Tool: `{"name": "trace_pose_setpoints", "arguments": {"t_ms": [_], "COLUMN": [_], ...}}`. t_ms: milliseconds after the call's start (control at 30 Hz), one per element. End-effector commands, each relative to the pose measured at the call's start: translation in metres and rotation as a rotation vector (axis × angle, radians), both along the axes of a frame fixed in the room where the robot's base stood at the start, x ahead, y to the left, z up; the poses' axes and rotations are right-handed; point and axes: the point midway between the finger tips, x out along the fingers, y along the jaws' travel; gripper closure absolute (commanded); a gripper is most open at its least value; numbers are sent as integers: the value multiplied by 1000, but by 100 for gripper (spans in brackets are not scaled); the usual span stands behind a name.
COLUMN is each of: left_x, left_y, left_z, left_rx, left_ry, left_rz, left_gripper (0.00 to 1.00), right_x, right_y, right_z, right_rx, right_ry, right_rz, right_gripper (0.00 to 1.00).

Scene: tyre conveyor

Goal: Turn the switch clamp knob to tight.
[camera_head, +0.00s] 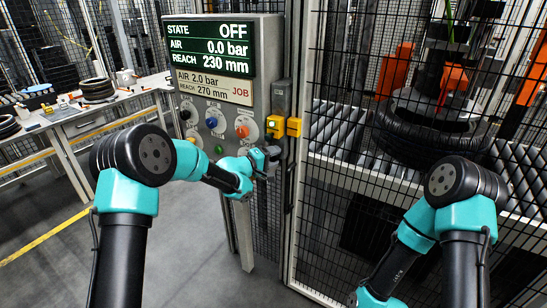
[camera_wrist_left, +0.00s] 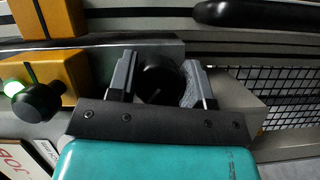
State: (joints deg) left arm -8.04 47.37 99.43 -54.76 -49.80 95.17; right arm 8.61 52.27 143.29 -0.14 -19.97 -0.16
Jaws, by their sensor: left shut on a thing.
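A round black knob (camera_wrist_left: 158,82), which I take to be the switch clamp knob, sits between the two grey fingers of my left gripper (camera_wrist_left: 158,68) in the left wrist view. The fingers are shut on its sides. In the head view my left gripper (camera_head: 266,158) is at the post beside the control panel, below the yellow switch boxes (camera_head: 284,126), and hides the knob there. I cannot read the knob's turn angle. My right arm runs off the bottom edge of the head view, and its gripper is out of sight.
The control panel (camera_head: 275,50) reads state OFF, air 0.0 bar, reach 230 mm; its job label says 2.0 bar and 270 mm. A second black knob (camera_wrist_left: 40,101) lies beside the held one. Mesh fence (camera_head: 340,75) closes off the right, with a tyre (camera_head: 415,135) behind it.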

Motion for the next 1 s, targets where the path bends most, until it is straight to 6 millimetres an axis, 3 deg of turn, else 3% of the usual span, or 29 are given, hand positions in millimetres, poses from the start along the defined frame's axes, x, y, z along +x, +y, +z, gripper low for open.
{"name": "trace_pose_setpoints", "arguments": {"t_ms": [367, 400, 633, 1000], "left_x": [0, 0, 0, -3], "left_y": [0, 0, 0, 4], "left_z": [1, 1, 0, 1], "left_rx": [49, 49, 49, 49], "left_ry": [-29, -29, -29, -27], "left_rz": [-1, -1, 0, 0], "left_gripper": [78, 51, 29, 29], "right_x": [0, 0, 0, 0], "right_y": [0, 0, 0, 0], "right_z": [0, 0, 0, 0], "right_rx": [0, 0, 0, 0], "right_ry": [0, 0, 0, 0], "right_rz": [0, 0, 0, 0], "right_gripper": [52, 52, 52, 52]}}
